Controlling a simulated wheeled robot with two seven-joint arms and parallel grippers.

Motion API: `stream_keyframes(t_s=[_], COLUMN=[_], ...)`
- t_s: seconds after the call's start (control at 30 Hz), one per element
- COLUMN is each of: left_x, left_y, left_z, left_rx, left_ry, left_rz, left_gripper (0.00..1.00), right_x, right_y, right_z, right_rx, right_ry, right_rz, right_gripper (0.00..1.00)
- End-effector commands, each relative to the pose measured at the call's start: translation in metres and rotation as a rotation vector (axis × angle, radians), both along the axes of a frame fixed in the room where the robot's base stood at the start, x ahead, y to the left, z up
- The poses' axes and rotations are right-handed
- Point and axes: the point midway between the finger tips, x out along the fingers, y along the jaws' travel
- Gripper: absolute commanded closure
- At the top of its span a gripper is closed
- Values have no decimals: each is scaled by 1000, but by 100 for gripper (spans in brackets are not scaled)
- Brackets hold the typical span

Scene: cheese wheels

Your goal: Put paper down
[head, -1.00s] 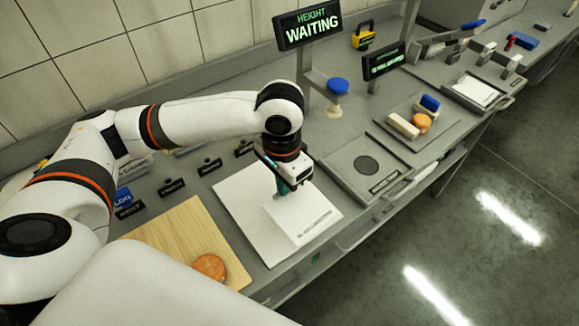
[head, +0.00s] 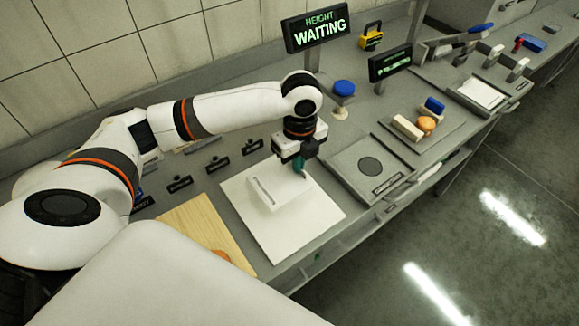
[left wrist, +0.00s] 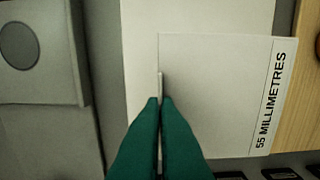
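The paper (head: 275,196) is a white sheet with a printed strip along one edge. It is over a larger white sheet or mat (head: 285,240) on the grey counter. In the left wrist view the paper (left wrist: 215,90) reads "55 MILLIMETRES". My left gripper (head: 300,168) is at the paper's right end. In the left wrist view its teal fingertips (left wrist: 160,102) are nearly together, with a thin white upright edge of the paper between them. I cannot tell whether the paper touches the mat all over. My right gripper is not in view.
A wooden board (head: 200,228) with a partly hidden orange wheel (head: 220,256) lies left of the mat. A grey scale (head: 345,170) is to the right, with a tray (head: 445,140) of blocks beyond. Small black labels stand behind the mat. A "HEIGHT WAITING" sign (head: 318,27) stands at the back.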

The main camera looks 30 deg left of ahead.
Motion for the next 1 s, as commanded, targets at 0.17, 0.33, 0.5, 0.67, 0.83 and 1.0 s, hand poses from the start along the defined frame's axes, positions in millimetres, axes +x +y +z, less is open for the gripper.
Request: stream_keyframes(t_s=[0.17,0.33,0.5,0.67,0.83,1.0], left_x=[-1,-1,-1,0,0,0], left_y=[0,0,0,0,0,0], left_z=[-28,-41,-64,-73,-73,-75], left_rx=[1,1,0,0,0,0], left_ry=[3,2,3,0,0,0], left_rz=[3,2,3,2,2,3], left_gripper=[100,100,100,100,100,85], right_x=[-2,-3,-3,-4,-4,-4], right_y=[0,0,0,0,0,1], right_z=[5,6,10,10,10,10], right_rx=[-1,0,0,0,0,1], right_ry=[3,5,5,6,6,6], right_rz=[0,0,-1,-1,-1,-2], right_gripper=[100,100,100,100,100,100])
